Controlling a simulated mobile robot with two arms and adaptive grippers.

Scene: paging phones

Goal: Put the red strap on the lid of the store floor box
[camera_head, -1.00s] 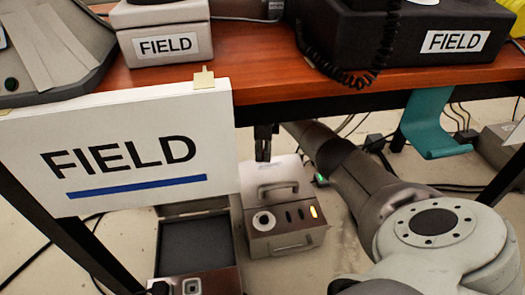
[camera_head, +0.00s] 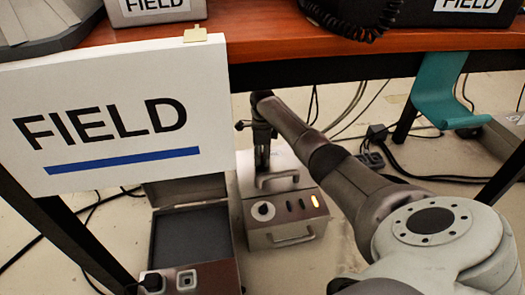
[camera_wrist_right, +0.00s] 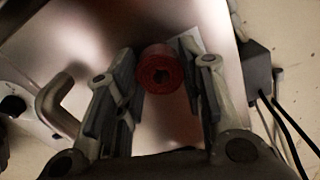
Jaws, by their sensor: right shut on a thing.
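The red strap (camera_wrist_right: 160,70) is a dark red roll, seen end-on in the right wrist view. My right gripper (camera_head: 262,162) has its two fingers on either side of the strap and is shut on it. It points down over a metal floor box (camera_head: 282,235) with a flat lid (camera_wrist_right: 165,28), a lid handle (camera_head: 278,180), a knob and a lit orange lamp. The gripper is behind the handle in the head view. I cannot tell whether the strap touches the lid. No "store" label shows on this box. My left gripper is not in view.
An open case (camera_head: 190,237) with a dark inside stands left of the box. A teal hook (camera_head: 440,95) hangs at the right. Cables (camera_head: 410,155) lie on the floor.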

